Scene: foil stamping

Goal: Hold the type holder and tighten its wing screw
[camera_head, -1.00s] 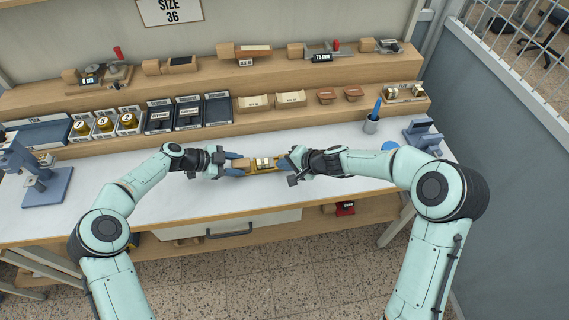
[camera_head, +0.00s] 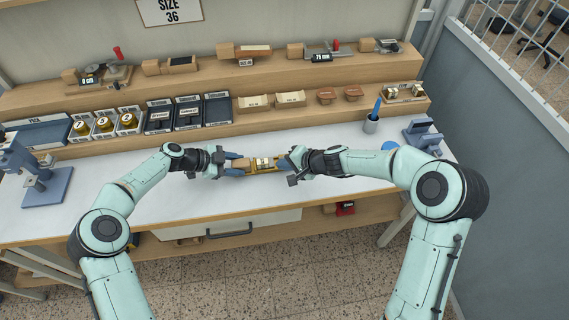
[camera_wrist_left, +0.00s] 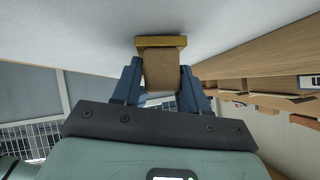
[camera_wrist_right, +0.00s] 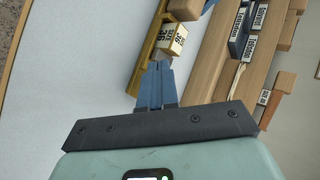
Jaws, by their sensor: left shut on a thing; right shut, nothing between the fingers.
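The type holder (camera_head: 264,169) is a brass frame with pale type blocks in it, low over or on the white worktop at the centre. Its wooden handle (camera_wrist_left: 160,68) sits between the fingers of my left gripper (camera_wrist_left: 160,85), which is shut on it. In the right wrist view the brass frame (camera_wrist_right: 140,68) shows with lettered type blocks (camera_wrist_right: 171,40). My right gripper (camera_wrist_right: 156,68) is shut with its fingertips together at the frame's right end. The wing screw is not clearly visible; the fingertips appear to cover that end.
A wooden shelf (camera_head: 215,131) behind the worktop (camera_head: 350,190) carries several trays, jars and blocks. A blue press (camera_head: 45,180) stands at the left. A cup with a blue tool (camera_head: 371,125) and a blue stand (camera_head: 423,137) are at the right. The front worktop is clear.

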